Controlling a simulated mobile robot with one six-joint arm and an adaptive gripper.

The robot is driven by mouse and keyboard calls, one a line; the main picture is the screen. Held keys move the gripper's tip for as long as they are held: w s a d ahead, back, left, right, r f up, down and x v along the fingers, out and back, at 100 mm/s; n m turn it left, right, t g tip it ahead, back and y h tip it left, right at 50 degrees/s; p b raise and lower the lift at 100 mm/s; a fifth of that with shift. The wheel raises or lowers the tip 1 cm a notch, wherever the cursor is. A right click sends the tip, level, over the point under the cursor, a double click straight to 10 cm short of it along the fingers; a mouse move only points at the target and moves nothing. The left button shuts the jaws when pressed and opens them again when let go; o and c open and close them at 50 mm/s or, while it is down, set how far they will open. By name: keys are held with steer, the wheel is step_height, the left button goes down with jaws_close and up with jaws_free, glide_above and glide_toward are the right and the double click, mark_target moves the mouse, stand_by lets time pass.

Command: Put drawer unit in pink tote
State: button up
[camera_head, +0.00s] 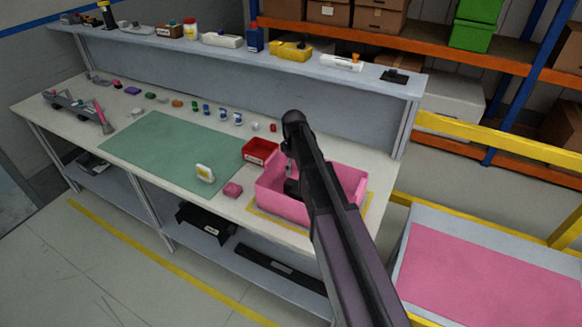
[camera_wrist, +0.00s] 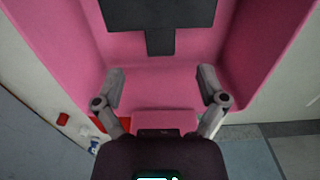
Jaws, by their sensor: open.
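The pink tote (camera_head: 274,204) stands at the right front end of the workbench. My gripper (camera_head: 291,187) reaches down at the tote's left part, and my arm hides much of the tote. In the wrist view my gripper (camera_wrist: 163,88) is open, its fingers spread apart over the tote's pink inside (camera_wrist: 165,75). A dark, flat T-shaped piece (camera_wrist: 158,14) shows inside the tote; I cannot tell whether it is the drawer unit. A pink shape (camera_wrist: 165,120) with a dark slot shows behind the fingers, partly hidden by my gripper. No part is clearly recognisable as the drawer unit.
A red bin (camera_head: 259,150) and a small pink block (camera_head: 232,189) stand left of the tote. A white-yellow item (camera_head: 205,173) stands on the green mat (camera_head: 150,150). Several small parts line the bench's back. A yellow rail (camera_head: 480,140) and a pink-topped cart (camera_head: 480,265) are at right.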

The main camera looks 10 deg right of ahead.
steer(key=shift+r+p, duration=0.5)
steer(key=shift+r, duration=0.2)
stand_by(0.3)
steer(key=shift+s, duration=0.35)
steer(key=s+d+m, duration=0.2)
steer(key=s+m, duration=0.3)
steer(key=s, duration=0.6)
steer(key=s+d+m, duration=0.1)
steer(key=s+m, duration=0.4)
steer(key=s, duration=0.6)
steer(key=shift+s+d+m, duration=0.35)
steer(key=shift+s+m, duration=0.05)
